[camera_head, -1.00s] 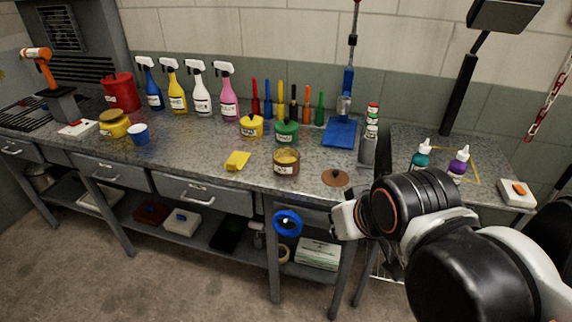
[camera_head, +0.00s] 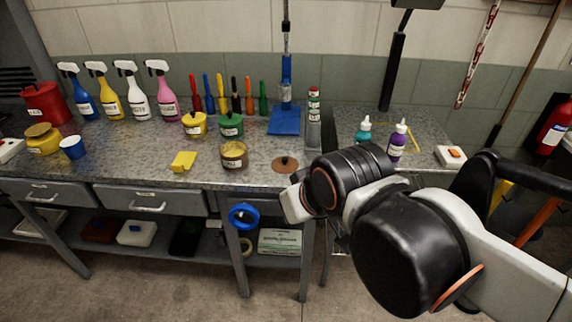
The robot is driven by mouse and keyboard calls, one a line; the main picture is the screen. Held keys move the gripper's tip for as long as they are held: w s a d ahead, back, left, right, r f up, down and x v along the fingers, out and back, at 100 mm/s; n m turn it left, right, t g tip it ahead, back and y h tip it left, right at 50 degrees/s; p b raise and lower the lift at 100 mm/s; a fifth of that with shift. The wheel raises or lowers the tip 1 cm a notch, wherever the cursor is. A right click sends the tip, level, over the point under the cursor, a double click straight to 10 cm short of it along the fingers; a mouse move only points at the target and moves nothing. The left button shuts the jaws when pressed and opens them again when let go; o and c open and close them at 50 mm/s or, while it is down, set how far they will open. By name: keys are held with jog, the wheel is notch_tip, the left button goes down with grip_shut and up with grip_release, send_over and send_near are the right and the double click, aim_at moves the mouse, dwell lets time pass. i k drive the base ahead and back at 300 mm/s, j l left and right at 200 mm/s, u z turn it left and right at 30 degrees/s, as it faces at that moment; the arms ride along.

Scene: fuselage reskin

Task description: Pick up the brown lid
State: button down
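The brown lid (camera_head: 285,164) is a flat round disc with a small dark knob. It lies on the grey workbench (camera_head: 130,150) near its front edge, right of an open jar (camera_head: 234,155) with yellowish content. My arm reaches in from the lower right. Its white and black end is just right of and in front of the lid, apart from it. The fingers of my gripper are hidden behind the arm's own links, so its opening does not show.
A grey holder with stacked small caps (camera_head: 314,120) stands behind the lid. Teal (camera_head: 363,132) and purple (camera_head: 397,141) bottles stand on the right table. A blue tape roll (camera_head: 243,216) hangs below the bench edge.

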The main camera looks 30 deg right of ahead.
aim_at(284, 166)
jog(key=i+j+z, duration=0.2)
jog(key=z, duration=0.15)
jog(key=i+j+z, duration=0.65)
jog(key=k, duration=0.1)
